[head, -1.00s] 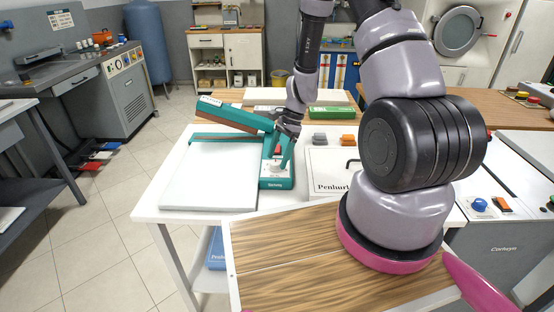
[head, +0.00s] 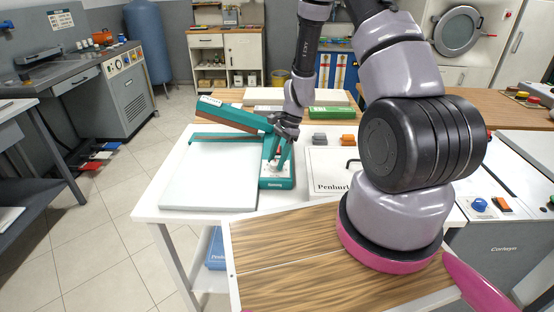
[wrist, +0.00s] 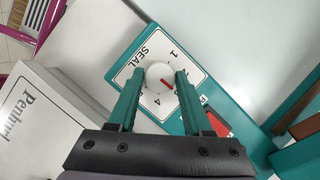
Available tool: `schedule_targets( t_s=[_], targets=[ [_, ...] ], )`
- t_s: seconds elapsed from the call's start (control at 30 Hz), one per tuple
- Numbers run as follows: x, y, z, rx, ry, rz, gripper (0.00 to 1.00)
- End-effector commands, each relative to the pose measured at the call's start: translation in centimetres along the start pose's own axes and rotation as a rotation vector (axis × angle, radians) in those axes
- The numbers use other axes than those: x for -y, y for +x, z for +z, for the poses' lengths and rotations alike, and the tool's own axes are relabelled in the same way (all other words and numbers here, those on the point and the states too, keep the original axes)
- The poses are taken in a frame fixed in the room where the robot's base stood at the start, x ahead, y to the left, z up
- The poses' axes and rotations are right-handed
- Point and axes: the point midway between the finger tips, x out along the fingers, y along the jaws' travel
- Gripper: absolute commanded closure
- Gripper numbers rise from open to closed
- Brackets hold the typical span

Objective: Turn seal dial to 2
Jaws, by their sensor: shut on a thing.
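The teal heat sealer (head: 277,183) stands on the white table with its long arm raised to the left. Its white seal dial (wrist: 160,75) sits on a white plate (wrist: 139,68) marked SEAL, with 1 and 4 readable. The dial's red mark points down and right in the wrist view, toward a figure partly covered by the right finger, seemingly 3. The 2 is hidden. My gripper (wrist: 159,92) is shut on the dial, one teal finger on each side. In the head view my gripper (head: 279,158) reaches down onto the sealer's front end.
A white board (head: 208,180) lies left of the sealer. A white box lettered Penhurl (head: 328,170) is close on the right. Grey (head: 319,139) and orange (head: 348,140) blocks stand behind it. A red part (wrist: 216,124) sits beside the dial plate.

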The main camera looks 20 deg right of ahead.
Motion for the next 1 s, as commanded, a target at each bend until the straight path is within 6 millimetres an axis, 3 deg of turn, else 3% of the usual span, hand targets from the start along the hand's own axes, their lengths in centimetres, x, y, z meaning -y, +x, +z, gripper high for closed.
schedule_targets(
  t_s=[1.0],
  targets=[
    [0.44,0.07,0.17,0.0,-0.687,0.285,1.0]
  ],
)
